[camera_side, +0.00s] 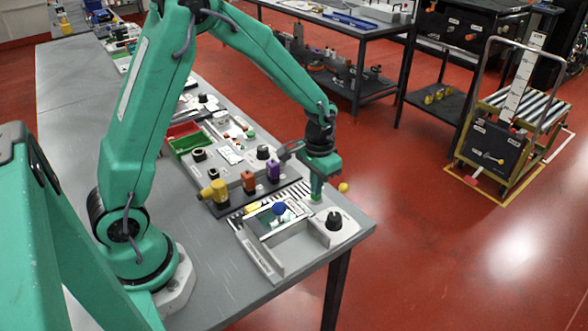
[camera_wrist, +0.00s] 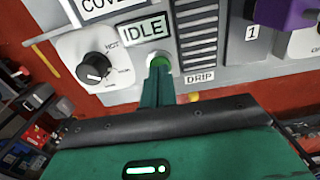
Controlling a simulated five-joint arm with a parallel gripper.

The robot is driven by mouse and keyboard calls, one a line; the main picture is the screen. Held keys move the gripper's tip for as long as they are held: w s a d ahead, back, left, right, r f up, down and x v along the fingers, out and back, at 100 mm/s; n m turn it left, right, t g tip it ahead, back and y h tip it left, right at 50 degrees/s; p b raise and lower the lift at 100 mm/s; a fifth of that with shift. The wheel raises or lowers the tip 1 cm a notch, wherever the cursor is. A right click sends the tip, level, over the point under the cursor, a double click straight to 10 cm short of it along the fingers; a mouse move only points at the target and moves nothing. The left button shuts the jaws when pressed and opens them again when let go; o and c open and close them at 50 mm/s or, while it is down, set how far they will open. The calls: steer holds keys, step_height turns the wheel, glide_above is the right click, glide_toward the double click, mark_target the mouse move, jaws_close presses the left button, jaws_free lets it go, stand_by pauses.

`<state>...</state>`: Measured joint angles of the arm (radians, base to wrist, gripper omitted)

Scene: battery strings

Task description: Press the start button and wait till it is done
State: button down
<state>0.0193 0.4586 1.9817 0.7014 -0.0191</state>
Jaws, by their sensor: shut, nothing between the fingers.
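The green start button (camera_wrist: 159,62) sits in a pale ring on the light panel, just below a display reading IDLE (camera_wrist: 145,29) in the wrist view. My gripper (camera_wrist: 158,70) is shut and empty, its green fingertips directly in front of the button and hiding part of it. I cannot tell whether they touch it. In the side view, my gripper (camera_side: 316,194) points down at the panel by the table's right end, and its fingers hide most of the button.
A black dial (camera_wrist: 95,68) marked HOT is left of the button; it also shows in the side view (camera_side: 334,221). A slotted strip and a DRIP label (camera_wrist: 199,77) lie right. A purple block (camera_side: 273,170) and a blue-topped piece (camera_side: 279,209) stand nearby.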

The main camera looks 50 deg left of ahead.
steer(key=shift+f, duration=0.5)
steer(key=shift+r, duration=0.1)
stand_by(0.3)
steer(key=shift+r, duration=2.9)
steer(key=shift+s+r, duration=0.2)
steer(key=shift+r, duration=0.35)
steer(key=s+r+t, duration=0.5)
steer(key=s+r, duration=0.9)
steer(key=s, duration=0.5)
steer(key=shift+a+r+t, duration=0.3)
steer(key=shift+a+r, duration=0.1)
